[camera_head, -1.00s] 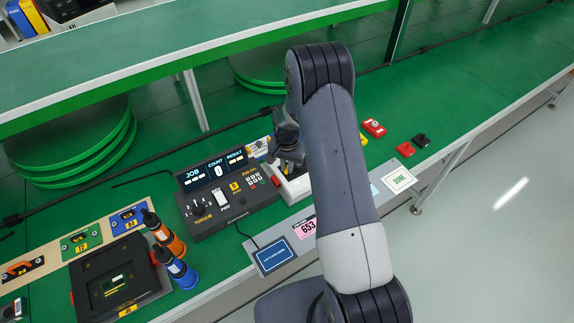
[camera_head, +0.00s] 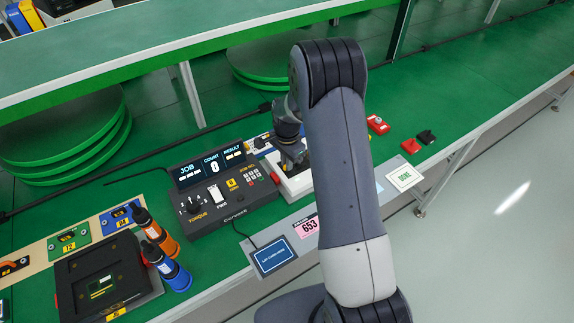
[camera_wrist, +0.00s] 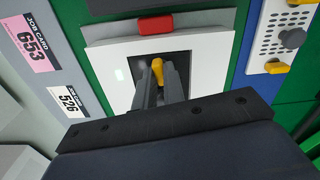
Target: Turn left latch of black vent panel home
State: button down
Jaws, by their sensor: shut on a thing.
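My gripper (camera_wrist: 161,80) is shut on a small yellow latch (camera_wrist: 157,69) in the wrist view. The latch's top sticks out between the fingertips. It stands inside a white square frame (camera_wrist: 118,52), which also shows in the head view (camera_head: 298,188), partly hidden by my gripper. A red latch or handle (camera_wrist: 155,25) sits on a grey strip at the frame's far edge. The fingers and wrist hide the near part of the frame. I cannot make out a black vent panel there.
A white perforated panel (camera_wrist: 268,44) with a grey knob and yellow latches stands to the right in the wrist view. In the head view, a black control console (camera_head: 222,195) is left of my gripper. Red and black small blocks (camera_head: 411,146) lie to the right.

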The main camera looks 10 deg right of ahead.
jog(key=shift+m+b, duration=0.3)
jog(key=shift+m, duration=0.3)
jog(key=c, duration=1.5)
grip_release()
notch_tip(320, 180, up, 11)
jog(key=shift+f+b, duration=0.1)
jog(key=shift+b, duration=0.6)
jog(key=shift+f, duration=0.1)
notch_tip(320, 180, down, 11)
jog(key=shift+r+p, duration=0.15)
jog(key=shift+p, duration=0.5)
